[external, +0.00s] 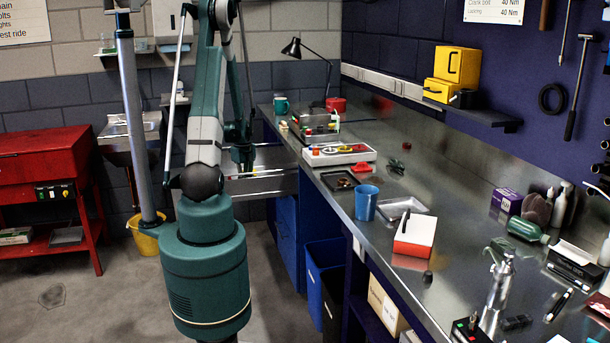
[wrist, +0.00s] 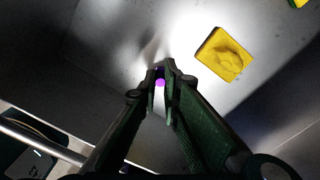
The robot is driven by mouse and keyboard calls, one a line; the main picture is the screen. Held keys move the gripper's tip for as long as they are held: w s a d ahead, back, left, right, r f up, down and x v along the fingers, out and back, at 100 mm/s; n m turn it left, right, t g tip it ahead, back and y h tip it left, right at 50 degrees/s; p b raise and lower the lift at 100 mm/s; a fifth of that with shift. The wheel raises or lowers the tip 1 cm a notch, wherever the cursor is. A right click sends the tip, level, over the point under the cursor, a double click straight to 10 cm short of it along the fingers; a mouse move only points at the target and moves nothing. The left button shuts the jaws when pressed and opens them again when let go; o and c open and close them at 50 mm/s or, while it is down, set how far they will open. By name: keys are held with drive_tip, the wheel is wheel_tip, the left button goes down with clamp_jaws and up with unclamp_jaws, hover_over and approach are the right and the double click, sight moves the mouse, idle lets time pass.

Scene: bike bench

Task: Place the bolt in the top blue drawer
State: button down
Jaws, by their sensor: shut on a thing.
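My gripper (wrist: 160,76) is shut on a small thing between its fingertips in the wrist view. I take it to be the bolt, but the fingers hide most of it and its shape is not clear. A magenta spot shows between the fingers. The top drawer (external: 272,184) is pulled out from the bench, left of the worktop, and looks grey metal in the external view. My gripper (external: 243,158) is over or in this drawer; its height there is hard to tell. The wrist view looks down at the drawer's grey metal floor (wrist: 95,60).
A yellow block-like item (wrist: 225,53) lies on the drawer floor, right of my fingertips. A pale bar (wrist: 40,138) crosses the lower left. The bench (external: 385,225) holds a blue cup (external: 366,203), a red-and-white box (external: 414,236) and a tool tray (external: 340,154). Blue cabinet fronts (external: 287,222) stand below.

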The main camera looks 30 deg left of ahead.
drive_tip(key=shift+f, duration=0.2)
drive_tip(key=c, duration=2.6)
unclamp_jaws()
drive_tip(key=shift+o, duration=0.2)
drive_tip(key=shift+r, duration=0.25)
wheel_tip(320, 180, up, 12)
drive_tip(key=p, duration=0.3)
